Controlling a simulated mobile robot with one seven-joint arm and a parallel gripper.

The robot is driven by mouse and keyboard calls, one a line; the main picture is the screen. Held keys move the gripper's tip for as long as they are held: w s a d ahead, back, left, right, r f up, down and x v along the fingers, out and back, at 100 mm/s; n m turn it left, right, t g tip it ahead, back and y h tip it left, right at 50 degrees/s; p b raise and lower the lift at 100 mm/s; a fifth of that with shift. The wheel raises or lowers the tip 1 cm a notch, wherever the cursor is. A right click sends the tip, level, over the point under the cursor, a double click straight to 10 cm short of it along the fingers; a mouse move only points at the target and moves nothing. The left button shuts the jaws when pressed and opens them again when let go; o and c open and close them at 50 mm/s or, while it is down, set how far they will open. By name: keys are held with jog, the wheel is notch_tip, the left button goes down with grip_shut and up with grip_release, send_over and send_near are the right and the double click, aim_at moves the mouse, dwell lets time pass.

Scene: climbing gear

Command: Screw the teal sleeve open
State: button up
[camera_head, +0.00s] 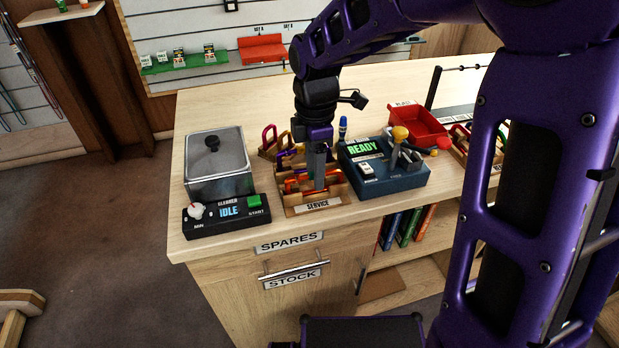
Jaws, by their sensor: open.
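My gripper (319,172) points down over the wooden rack labelled SERVICE (317,205) on the counter. Its jaws are open and reach down among the carabiners in the rack. An orange-red carabiner (296,186) shows beside the fingers. A red carabiner (268,135) and a purple one stand further back on the left. I cannot make out the teal sleeve; it may be hidden behind my gripper or too small to see. I cannot tell whether the fingers touch a carabiner.
Left of the rack are a grey lidded tank (218,165) and a cleaner control box reading IDLE (228,212). Right of it is a dark box reading READY (385,172) with a yellow-knobbed lever. A red tray (418,123) lies behind.

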jog(key=shift+r, duration=0.4)
jog(key=shift+s+d+f, duration=0.1)
jog(key=shift+s+d, duration=0.05)
jog(key=shift+s, duration=0.6)
jog(key=shift+f, duration=0.15)
jog(key=shift+f+b, duration=0.75)
jog(key=shift+f, duration=0.55)
jog(key=shift+w, duration=0.1)
jog(key=shift+w+a+p, duration=0.2)
jog(key=shift+w+p, duration=0.1)
jog(key=shift+w, duration=0.35)
jog(key=shift+r, duration=0.2)
